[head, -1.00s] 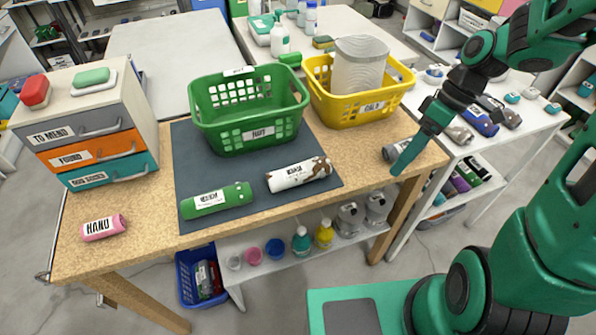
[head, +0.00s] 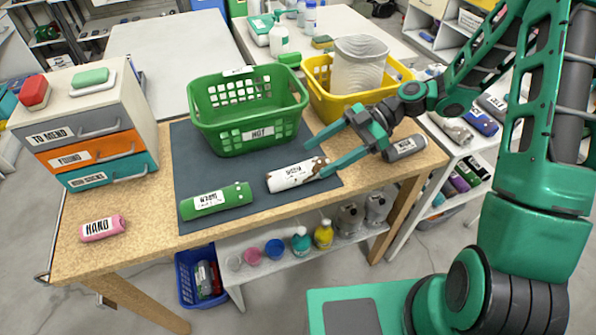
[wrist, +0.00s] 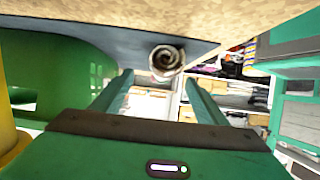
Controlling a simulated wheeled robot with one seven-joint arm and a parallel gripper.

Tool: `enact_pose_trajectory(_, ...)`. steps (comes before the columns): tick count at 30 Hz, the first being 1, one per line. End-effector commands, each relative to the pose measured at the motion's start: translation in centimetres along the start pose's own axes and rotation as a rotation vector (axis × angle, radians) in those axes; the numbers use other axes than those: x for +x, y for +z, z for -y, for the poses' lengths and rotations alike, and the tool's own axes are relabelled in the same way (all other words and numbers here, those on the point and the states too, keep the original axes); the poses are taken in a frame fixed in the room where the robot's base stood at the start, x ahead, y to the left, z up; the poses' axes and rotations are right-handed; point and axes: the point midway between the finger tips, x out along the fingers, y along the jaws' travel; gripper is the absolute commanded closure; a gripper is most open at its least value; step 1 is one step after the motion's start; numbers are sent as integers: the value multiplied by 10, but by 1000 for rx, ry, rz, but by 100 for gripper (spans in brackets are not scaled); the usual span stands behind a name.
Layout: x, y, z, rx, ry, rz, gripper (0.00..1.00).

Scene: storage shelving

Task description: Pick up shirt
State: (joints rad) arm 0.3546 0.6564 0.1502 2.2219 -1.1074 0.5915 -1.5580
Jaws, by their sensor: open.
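Several rolled cloth pieces lie on the workbench, and their labels are too small to tell surely which is the shirt. A white roll with brown patches (head: 292,176) lies on the dark mat. A green roll (head: 214,201) lies left of it. A pink roll (head: 102,228) lies at the bench's left, and a grey roll (head: 405,148) at its right. My gripper (head: 319,158) is open and empty, its fingertips at the right end of the white roll. In the wrist view, a spiral roll end (wrist: 166,62) shows ahead between the spread fingers (wrist: 158,82).
A green basket (head: 247,134) stands on the mat (head: 195,150) behind the rolls. A yellow basket (head: 335,107) holding a pale ribbed item stands at the back right. A drawer unit (head: 90,130) stands at the left. The bench front (head: 150,215) is mostly clear.

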Motion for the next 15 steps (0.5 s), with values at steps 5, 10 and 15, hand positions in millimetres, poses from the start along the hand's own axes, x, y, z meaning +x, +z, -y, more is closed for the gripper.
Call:
enact_pose_trajectory(5,22,0,0,1,-2,1,33)
enact_pose_trajectory(10,31,0,1,1,-1,1,33)
enact_pose_trajectory(15,54,0,6,3,-4,1,33)
